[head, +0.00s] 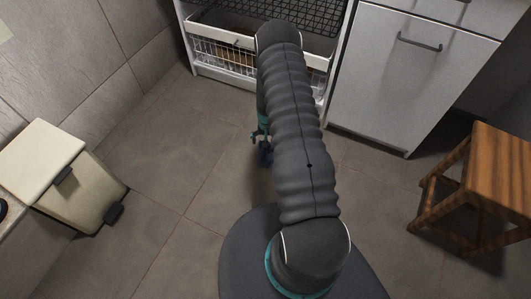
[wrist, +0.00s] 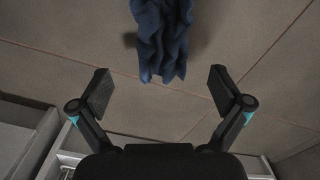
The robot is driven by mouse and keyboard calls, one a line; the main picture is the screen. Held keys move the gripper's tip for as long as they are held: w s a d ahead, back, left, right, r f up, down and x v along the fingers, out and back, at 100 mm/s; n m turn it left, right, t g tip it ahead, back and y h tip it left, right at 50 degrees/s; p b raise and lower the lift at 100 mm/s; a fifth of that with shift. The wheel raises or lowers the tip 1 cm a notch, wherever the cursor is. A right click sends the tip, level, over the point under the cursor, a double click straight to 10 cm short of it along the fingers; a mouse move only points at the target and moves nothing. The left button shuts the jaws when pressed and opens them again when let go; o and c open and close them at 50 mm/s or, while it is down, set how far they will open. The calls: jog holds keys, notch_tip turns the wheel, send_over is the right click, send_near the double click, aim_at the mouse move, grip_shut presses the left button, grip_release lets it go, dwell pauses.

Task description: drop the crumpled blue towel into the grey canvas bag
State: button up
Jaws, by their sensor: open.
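The crumpled blue towel (wrist: 160,40) lies on the tiled floor at the top middle of the wrist view. My gripper (wrist: 160,87) is open and empty, with its two fingers wide apart. The towel is beyond the fingertips, in line with the gap between them and not between the pads. In the head view, a small dark blue part of the towel (head: 266,157) shows beside my arm, just below the gripper; my arm hides the rest. I cannot make out a grey canvas bag in either view.
A cream pedal bin (head: 88,195) stands at the left. A white rack with wire baskets (head: 222,58) and a white cabinet (head: 395,75) stand at the back. A wooden stool (head: 490,175) is at the right. The floor left of my arm is clear.

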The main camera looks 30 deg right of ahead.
aim_at(266, 150)
jog(key=shift+w+a+f, duration=0.1)
jog(key=shift+a+f, duration=0.05)
jog(key=shift+f, duration=2.15)
jog(key=shift+a+f, duration=0.1)
jog(key=shift+f, duration=2.15)
jog(key=c, duration=0.8)
jog(key=shift+c, duration=0.2)
jog(key=shift+r, duration=0.8)
notch_tip(266, 150, up, 3)
jog(key=shift+f, duration=0.1)
jog(key=s+d+r, duration=0.6)
jog(key=d, duration=0.4)
jog(key=shift+r, duration=0.3)
